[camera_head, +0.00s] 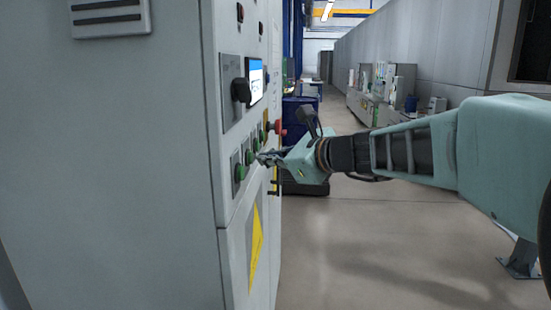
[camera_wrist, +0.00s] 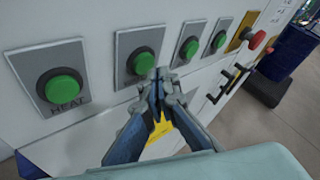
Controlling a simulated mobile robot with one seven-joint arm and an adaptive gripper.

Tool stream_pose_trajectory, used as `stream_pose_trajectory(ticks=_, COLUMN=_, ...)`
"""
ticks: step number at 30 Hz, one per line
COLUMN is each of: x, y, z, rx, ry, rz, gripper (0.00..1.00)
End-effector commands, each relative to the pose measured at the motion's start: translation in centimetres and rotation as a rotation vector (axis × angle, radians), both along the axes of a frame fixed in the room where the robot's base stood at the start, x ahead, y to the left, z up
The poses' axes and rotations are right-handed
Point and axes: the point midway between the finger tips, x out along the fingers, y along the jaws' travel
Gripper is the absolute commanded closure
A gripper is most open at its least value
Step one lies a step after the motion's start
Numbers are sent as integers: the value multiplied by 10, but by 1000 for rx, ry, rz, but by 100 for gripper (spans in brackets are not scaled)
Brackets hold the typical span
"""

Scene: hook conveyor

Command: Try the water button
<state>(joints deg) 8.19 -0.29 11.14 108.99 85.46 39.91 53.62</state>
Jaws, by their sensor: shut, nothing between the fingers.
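A row of green round buttons on grey square plates is on the cabinet front. In the wrist view the nearest button (camera_wrist: 63,88) is labelled HEAT. The second green button (camera_wrist: 143,62) has its label mostly hidden by my fingers. A third (camera_wrist: 190,47) and a fourth (camera_wrist: 220,39) follow to the right, their labels unreadable. I cannot tell which is the water button. My gripper (camera_wrist: 160,78) is shut and empty, its tips just below and right of the second button. In the head view my gripper (camera_head: 262,157) is close to the panel; contact cannot be told.
A red button (camera_head: 279,127) on a yellow plate is past the green ones. A black rotary knob (camera_head: 241,90) and a small screen (camera_head: 255,80) are above. Black handles (camera_wrist: 230,82) are on the cabinet below. The floor (camera_head: 380,240) to the right is clear.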

Motion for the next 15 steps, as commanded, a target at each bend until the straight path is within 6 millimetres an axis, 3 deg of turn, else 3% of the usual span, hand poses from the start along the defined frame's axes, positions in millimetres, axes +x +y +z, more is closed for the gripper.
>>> stream_pose_trajectory(ticks=10, x=0, y=-3, z=0, rx=-1, ry=0, rz=-1, gripper=100)
stream_pose_trajectory(ticks=15, x=0, y=-18, z=-1, rx=-2, ry=0, rz=-4, gripper=100)
